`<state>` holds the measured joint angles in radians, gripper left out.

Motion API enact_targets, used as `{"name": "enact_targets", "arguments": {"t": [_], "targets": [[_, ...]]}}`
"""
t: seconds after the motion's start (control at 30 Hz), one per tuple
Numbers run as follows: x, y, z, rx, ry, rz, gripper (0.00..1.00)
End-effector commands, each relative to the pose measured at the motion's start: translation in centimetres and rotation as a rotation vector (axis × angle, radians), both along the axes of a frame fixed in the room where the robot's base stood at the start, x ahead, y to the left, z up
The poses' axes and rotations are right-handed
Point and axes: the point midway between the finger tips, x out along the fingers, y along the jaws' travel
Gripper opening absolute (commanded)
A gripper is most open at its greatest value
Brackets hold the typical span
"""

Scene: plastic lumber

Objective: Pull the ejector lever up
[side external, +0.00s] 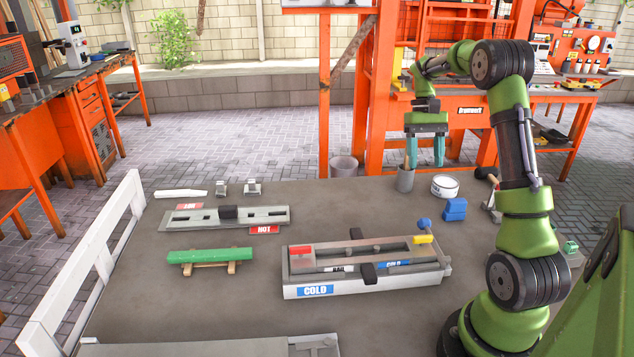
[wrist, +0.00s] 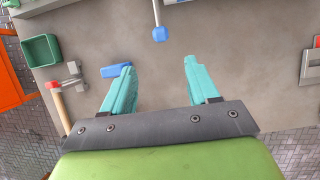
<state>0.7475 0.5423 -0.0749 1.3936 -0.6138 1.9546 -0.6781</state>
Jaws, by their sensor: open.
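A lever with a blue knob (side external: 424,224) stands at the right end of the white mould marked COLD (side external: 290,292). I take it to be the ejector lever. In the wrist view its grey rod and blue knob (wrist: 159,34) lie beyond the fingertips, roughly centred between them. My gripper (side external: 425,158) is high above the back of the table, fingers pointing down, apart from the lever. In the wrist view my gripper (wrist: 158,65) shows two teal fingers spread wide, with nothing between them.
A HOT mould (side external: 185,219) and a green bar on wooden supports (side external: 210,256) lie left.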

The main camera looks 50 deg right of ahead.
Motion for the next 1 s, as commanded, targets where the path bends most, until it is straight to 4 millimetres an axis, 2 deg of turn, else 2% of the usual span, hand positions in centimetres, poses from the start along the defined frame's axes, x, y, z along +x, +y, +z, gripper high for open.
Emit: {"name": "enact_targets", "arguments": {"t": [0.4, 0.6, 0.8, 1.0], "targets": [[-2.5, 2.6, -8.4, 0.005, 0.001, -0.002, 0.6], [-3.5, 3.5, -11.8, 0.002, 0.001, -0.003, 0.6], [-3.9, 4.0, -13.5, 0.0, -0.001, -0.001, 0.6], [-4.0, 4.1, -13.8, 0.0, -0.002, -0.002, 0.6]]}}
